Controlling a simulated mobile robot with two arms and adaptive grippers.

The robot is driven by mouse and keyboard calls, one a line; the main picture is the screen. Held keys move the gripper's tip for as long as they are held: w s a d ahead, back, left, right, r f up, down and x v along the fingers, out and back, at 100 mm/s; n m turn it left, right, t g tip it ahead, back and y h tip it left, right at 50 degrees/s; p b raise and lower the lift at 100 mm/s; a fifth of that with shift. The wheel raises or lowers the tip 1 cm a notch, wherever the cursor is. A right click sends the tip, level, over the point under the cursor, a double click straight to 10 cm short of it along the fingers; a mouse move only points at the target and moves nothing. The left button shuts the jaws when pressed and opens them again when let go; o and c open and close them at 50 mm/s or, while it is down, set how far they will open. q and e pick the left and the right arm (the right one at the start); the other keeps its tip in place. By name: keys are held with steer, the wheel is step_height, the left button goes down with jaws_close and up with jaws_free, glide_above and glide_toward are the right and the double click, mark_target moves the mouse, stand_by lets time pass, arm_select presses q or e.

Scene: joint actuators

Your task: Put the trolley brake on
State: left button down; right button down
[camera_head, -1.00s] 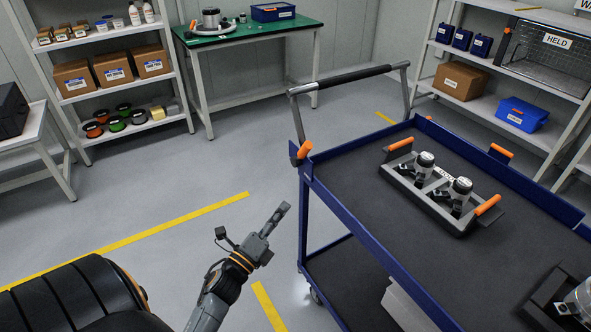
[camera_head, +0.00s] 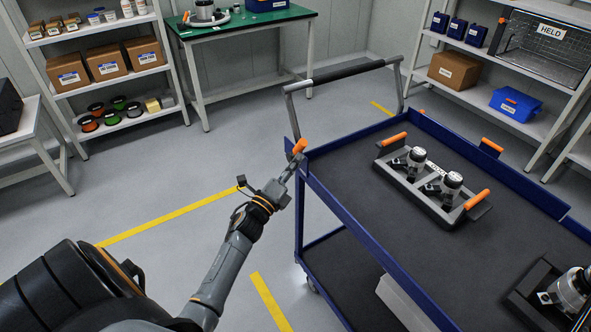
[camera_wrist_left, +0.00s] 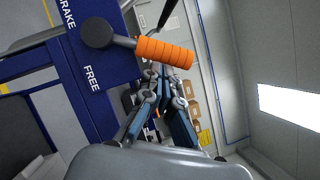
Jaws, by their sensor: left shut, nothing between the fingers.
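The blue trolley (camera_head: 365,255) stands at the right, with a dark top deck and a handle bar at its far end. In the left wrist view, the orange grip (camera_wrist_left: 165,52) sticks out from a dark round pivot beside a blue plate (camera_wrist_left: 95,75) lettered BRAKE and FREE. My left gripper (camera_head: 299,162) is shut and empty, its tips just below the grip; it also shows in the left wrist view (camera_wrist_left: 157,72). I cannot tell whether they touch. My right gripper is out of view.
A grey tray (camera_head: 410,190) with orange handles and two units lies on the deck; another dark tray (camera_head: 520,300) is at lower right. Shelves (camera_head: 110,75) and a green-topped table (camera_head: 245,28) stand behind. The floor left of the trolley is clear.

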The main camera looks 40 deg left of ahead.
arm_select(q)
steer(key=shift+r, duration=0.1)
stand_by(0.3)
steer(key=shift+w+a+r+n+p, duration=0.1)
steer(key=shift+a+r+n+p, duration=0.1)
steer(key=shift+n+p, duration=0.35)
steer(key=shift+w+a+r+n+g+y+p, duration=0.15)
steer(key=shift+a+r+n+g+p, duration=0.2)
steer(key=shift+p, duration=0.5)
steer(key=shift+r+n+g+y+p, duration=0.15)
steer(key=shift+r+n+p, duration=0.25)
steer(key=shift+p, duration=0.4)
steer(key=w+a+r+n+g+p, duration=0.1)
steer(key=w+a+n+g+p, duration=0.1)
steer(key=a+n+p, duration=0.4)
steer(key=shift+w+a+r+g+p, duration=0.25)
steer(key=shift+w+a+g+p, duration=0.2)
steer(key=shift+p, duration=0.2)
steer(key=shift+r, duration=0.15)
